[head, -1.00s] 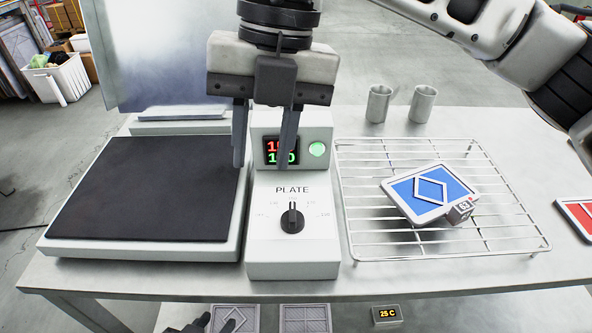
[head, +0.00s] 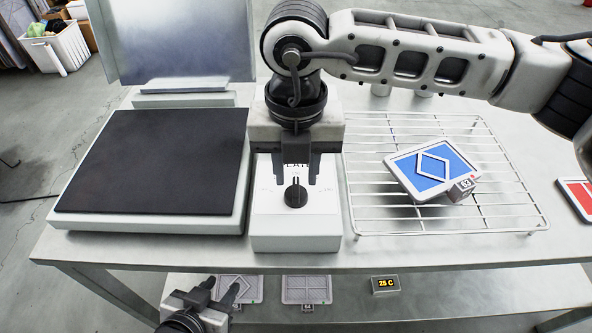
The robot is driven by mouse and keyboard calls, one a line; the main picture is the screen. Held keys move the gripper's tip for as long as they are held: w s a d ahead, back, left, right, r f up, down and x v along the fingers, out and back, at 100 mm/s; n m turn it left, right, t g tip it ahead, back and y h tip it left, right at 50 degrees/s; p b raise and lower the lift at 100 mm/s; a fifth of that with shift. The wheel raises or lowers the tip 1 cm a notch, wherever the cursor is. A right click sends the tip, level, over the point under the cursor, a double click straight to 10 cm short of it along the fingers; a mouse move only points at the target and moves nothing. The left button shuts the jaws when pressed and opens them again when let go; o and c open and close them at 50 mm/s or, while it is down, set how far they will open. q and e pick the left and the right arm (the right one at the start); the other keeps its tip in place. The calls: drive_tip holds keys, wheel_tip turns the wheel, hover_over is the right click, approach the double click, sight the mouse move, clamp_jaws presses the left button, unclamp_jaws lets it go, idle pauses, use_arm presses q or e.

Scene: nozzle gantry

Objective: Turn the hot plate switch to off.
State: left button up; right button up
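The hot plate has a dark flat top (head: 150,165) and a white control box (head: 295,232) at its right. The switch is a black round knob (head: 296,195) on the box's sloped face, its pointer roughly straight up. The dial markings around it are too small to read. My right gripper (head: 296,180) is over the box, fingers pointing down and spread to either side just behind the knob. I cannot tell whether they touch it. It hides the display and the lamp. My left gripper (head: 223,288) is low at the front, below the table top, open and empty.
A wire rack (head: 365,215) right of the box carries a tilted blue plate with a white diamond (head: 432,168). A red plate (head: 578,195) lies at the right edge. A lower shelf holds grey plates (head: 306,289) and a 25 C display (head: 385,285).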

drive_tip(key=shift+f, duration=0.95)
clamp_jaws()
